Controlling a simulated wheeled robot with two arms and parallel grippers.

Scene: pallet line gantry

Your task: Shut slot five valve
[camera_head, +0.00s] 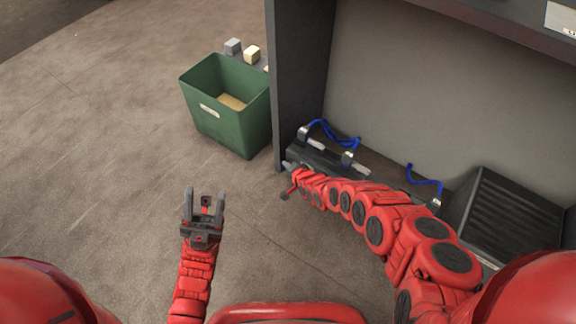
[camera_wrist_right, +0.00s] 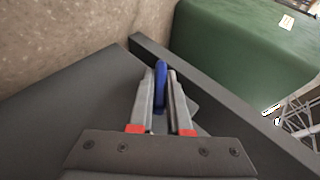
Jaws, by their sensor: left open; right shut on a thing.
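My right gripper (camera_wrist_right: 162,98) is shut on a blue handle (camera_wrist_right: 160,75), a narrow upright piece between its two grey fingers. A dark grey flat surface lies around and under it, and the base of the handle is hidden by the fingers. I see no slot number on it, so I cannot tell from a mark that it is the slot five valve. In the head view my right gripper (camera_head: 288,172) is at the left end of a dark rail, beside a dark upright post, and the handle is hidden there. My left gripper (camera_head: 204,200) is open and empty above bare floor.
A green bin (camera_head: 245,135) with a pale label stands left of the dark post (camera_head: 292,70). Small blocks (camera_head: 252,54) lie behind it. A black ribbed box (camera_head: 505,215) stands at the right. The floor at left is clear.

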